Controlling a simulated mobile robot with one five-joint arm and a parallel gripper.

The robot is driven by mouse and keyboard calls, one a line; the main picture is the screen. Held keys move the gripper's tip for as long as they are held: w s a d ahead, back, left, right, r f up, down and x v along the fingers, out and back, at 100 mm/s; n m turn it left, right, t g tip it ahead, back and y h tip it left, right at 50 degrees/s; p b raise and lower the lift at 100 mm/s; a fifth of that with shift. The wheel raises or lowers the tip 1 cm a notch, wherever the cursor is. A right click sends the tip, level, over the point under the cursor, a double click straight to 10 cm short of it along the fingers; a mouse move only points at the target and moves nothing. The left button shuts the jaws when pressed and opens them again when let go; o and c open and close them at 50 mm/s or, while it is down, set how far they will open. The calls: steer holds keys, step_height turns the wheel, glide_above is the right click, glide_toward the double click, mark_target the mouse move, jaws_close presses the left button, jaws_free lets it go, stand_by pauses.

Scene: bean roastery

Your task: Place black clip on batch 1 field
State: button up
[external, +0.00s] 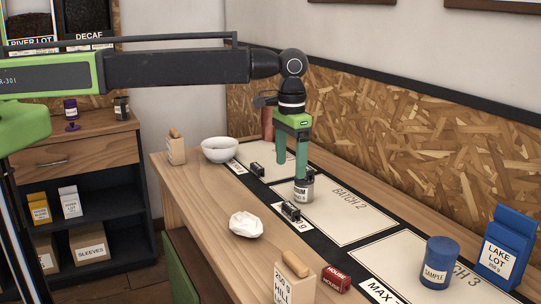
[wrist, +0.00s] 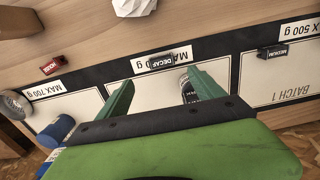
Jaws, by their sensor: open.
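Two small black clips show. One (external: 291,211), lettered DECAF in the wrist view (wrist: 160,64), sits on the label strip by the Batch 2 field (external: 350,222). The other (external: 257,170), lettered MEDIUM in the wrist view (wrist: 273,53), sits by the Batch 1 field label. The Batch 1 field (wrist: 290,80) is a pale rectangle at the far end of the mat, with bare surface in view. My gripper (external: 289,177) is open, fingers pointing down over the mat near the Batch 2 field. A labelled tin (external: 304,191) stands close to its fingers, partly behind one in the wrist view.
A blue sample canister (external: 437,264) and blue bag (external: 505,250) stand at the Batch 3 end. A white bowl (external: 219,150) stands near Batch 1.

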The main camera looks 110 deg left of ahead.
steer(key=s+d+m, duration=0.1)
steer(key=s+d, duration=0.3)
steer(key=d, duration=0.4)
steer(key=s+d+m, duration=0.2)
steer(key=s+d, duration=0.3)
steer(key=d, duration=0.2)
steer(key=shift+d+m, duration=0.3)
steer(key=shift+d, duration=0.05)
steer(key=s+d+m, duration=0.1)
steer(key=s+d, duration=0.3)
steer(key=d, duration=0.1)
steer(key=s+d+m, duration=0.2)
steer(key=s+d, duration=0.3)
steer(key=s+d+m, duration=0.2)
steer(key=s+d, duration=0.3)
steer(key=shift+s+d, duration=0.1)
steer(key=shift+s, duration=0.15)
steer(key=shift+c, duration=0.3)
steer(key=shift+w, duration=0.1)
steer(key=c, duration=0.6)
